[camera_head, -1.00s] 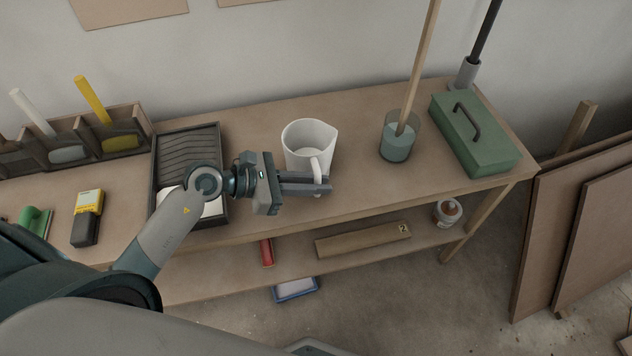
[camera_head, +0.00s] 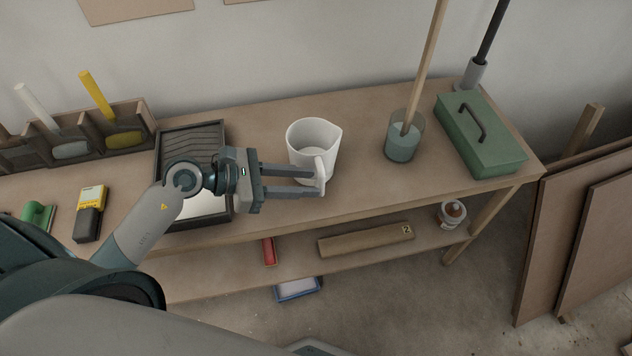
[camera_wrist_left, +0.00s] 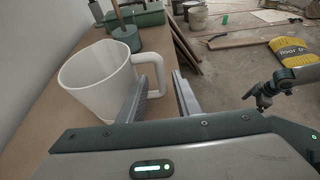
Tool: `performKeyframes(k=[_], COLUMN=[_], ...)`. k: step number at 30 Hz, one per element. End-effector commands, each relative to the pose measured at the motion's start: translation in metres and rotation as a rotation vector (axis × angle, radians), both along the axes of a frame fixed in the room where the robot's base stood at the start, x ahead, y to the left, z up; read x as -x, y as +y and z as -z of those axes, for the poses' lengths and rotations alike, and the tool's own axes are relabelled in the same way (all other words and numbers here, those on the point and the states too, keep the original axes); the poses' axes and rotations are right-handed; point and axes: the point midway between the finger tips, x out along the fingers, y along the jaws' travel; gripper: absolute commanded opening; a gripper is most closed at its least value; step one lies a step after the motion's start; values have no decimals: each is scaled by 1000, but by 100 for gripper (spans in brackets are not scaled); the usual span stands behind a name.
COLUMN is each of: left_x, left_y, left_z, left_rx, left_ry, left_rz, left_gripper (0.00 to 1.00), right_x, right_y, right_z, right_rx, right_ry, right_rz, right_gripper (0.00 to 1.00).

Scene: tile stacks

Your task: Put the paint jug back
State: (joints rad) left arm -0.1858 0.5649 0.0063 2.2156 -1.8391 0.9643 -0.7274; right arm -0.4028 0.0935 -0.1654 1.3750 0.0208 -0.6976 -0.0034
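The white paint jug (camera_head: 305,160) stands upright on the workbench top, its handle toward the front. It also shows in the left wrist view (camera_wrist_left: 92,88), with the handle at its right side. My left gripper (camera_head: 319,182) is open, its two fingers spread apart at the handle. In the left wrist view the fingers (camera_wrist_left: 165,92) have a clear gap, with the handle just ahead and nearer the left finger. A dark grey arm part, seemingly my right arm's end (camera_wrist_left: 264,92), shows at the right of the left wrist view; its finger state is unclear.
A black paint tray (camera_head: 190,135) lies left of the jug. A glass pot with a stick (camera_head: 402,148) and a green toolbox (camera_head: 485,145) stand to the right. Brush holders (camera_head: 70,150) line the back left.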

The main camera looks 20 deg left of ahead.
Motion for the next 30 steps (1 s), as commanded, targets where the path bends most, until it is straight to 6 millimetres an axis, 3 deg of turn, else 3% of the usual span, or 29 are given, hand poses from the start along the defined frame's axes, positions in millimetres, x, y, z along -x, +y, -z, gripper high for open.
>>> performKeyframes(k=[6, 13, 30], left_x=[22, 38, 42], left_y=[31, 53, 59], left_z=[-13, -25, -31], left_rx=[-4, -1, 1], left_ry=[2, 2, 0], left_rz=[0, 0, 1], left_gripper=[31, 31, 31], right_x=[2, -3, -5], right_y=[-6, -4, -4], right_z=[-5, -15, -19], right_rx=[10, 10, 10], right_ry=[31, 35, 35], right_rz=[4, 4, 4], right_gripper=[100, 100, 100])
